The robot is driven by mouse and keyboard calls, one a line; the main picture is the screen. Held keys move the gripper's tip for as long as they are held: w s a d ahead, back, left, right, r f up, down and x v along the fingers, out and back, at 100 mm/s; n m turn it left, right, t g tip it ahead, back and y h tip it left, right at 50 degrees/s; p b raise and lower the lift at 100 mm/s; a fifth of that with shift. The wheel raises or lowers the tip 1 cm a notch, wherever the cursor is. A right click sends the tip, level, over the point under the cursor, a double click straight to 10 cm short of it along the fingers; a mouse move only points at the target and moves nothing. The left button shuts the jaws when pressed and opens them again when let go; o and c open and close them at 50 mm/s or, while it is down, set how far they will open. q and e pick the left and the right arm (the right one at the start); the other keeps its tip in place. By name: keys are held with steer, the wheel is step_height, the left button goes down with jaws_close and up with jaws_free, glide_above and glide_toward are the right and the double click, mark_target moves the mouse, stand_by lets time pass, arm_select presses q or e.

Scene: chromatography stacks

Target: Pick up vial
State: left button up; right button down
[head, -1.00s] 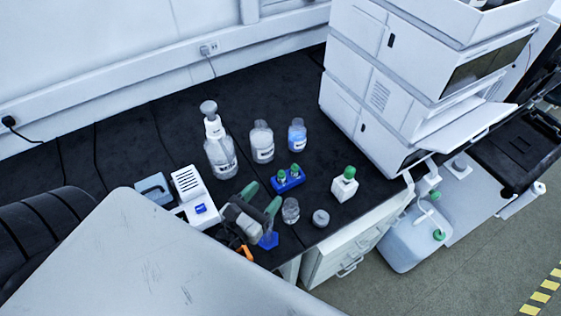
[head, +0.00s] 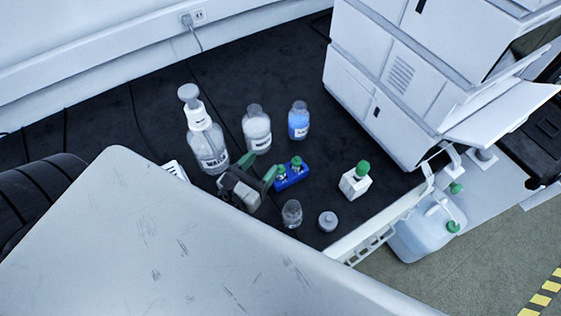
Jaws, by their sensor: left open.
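Two small vials with green caps stand upright in a blue rack (head: 292,180) on the black bench: a left vial (head: 282,169) and a right vial (head: 297,162). My left gripper (head: 262,168), with green fingers, is open just left of the rack. Its nearer finger appears close to the rack's left end; I cannot tell whether they touch. No vial shows between the fingers. My right gripper is not in view.
A spray bottle (head: 207,145), a white-labelled bottle (head: 257,130) and a blue-liquid bottle (head: 298,122) stand behind. A glass jar (head: 292,214), a grey lid (head: 327,221) and a green-capped white bottle (head: 355,181) stand near the front edge. The instrument stack (head: 385,100) rises at right.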

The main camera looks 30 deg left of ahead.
arm_select(q)
steer(key=b, duration=1.2)
glide_toward(281, 174)
steer(key=shift+w+a+r, duration=0.2)
steer(key=shift+w+r, duration=0.8)
steer(key=shift+w, duration=0.2)
steer(key=shift+w+f, duration=0.1)
steer(key=shift+f, duration=0.35)
steer(key=shift+w, duration=0.3)
steer(key=w, duration=0.2)
steer(key=w+p, duration=0.1)
steer(key=w, duration=0.3)
steer(key=shift+w+d+f, duration=0.15)
steer(key=shift+d, duration=0.2)
steer(key=shift+w+f, duration=0.1)
steer(key=shift+w, duration=0.15)
steer(key=shift+c, duration=0.3)
steer(key=c, duration=0.9)
